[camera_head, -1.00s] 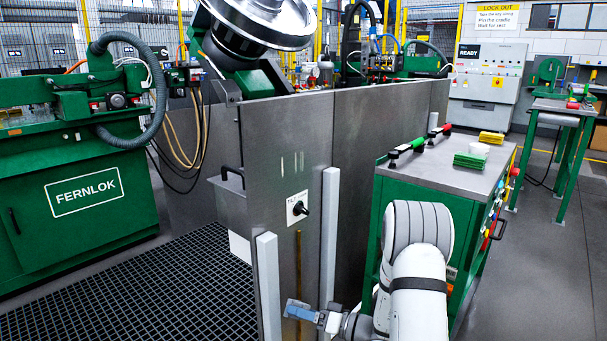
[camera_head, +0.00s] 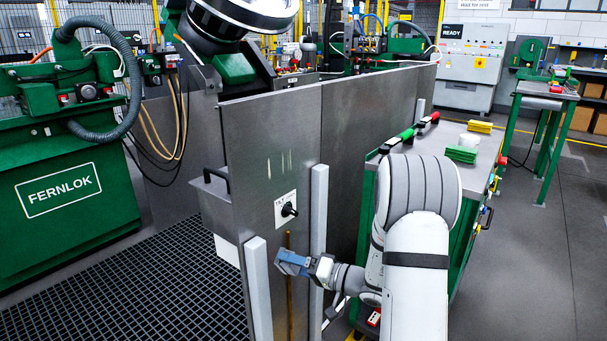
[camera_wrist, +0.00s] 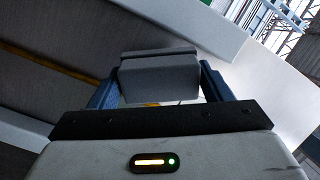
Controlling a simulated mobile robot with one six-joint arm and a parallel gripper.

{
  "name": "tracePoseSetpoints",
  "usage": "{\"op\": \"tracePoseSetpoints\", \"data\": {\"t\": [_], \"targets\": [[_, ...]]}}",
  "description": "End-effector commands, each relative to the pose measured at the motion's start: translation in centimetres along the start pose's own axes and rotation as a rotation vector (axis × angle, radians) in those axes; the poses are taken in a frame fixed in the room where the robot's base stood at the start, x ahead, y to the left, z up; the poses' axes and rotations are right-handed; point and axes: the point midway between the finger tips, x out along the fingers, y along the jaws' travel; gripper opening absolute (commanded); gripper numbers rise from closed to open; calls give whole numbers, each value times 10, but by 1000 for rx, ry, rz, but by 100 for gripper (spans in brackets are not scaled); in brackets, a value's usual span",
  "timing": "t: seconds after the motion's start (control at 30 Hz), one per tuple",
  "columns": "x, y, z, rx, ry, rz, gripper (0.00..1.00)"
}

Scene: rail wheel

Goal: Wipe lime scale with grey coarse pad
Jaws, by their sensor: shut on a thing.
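My gripper (camera_head: 291,262) is in front of the panel's lower part, below the knob and the streaks. In the wrist view, the blue fingers of my gripper (camera_wrist: 158,92) are shut on a grey block-like pad (camera_wrist: 160,76). I cannot tell whether the pad touches the panel.
Pale upright posts (camera_head: 319,215) and (camera_head: 258,285) flank the brown streak. A green cart (camera_head: 455,260) at right carries green pads (camera_head: 462,154), yellow pads (camera_head: 479,127) and a green-handled tool (camera_head: 405,135). Dark floor grating (camera_head: 150,285) lies left of the panel.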

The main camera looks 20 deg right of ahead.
Motion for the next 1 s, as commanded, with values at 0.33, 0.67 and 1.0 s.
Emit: {"op": "tracePoseSetpoints", "data": {"t": [0.33,0.67,1.0], "targets": [[-29,-159,-92,383,160,49,54],[-40,-207,-112,548,229,38,54],[-9,-205,-117,551,226,37,54]]}}
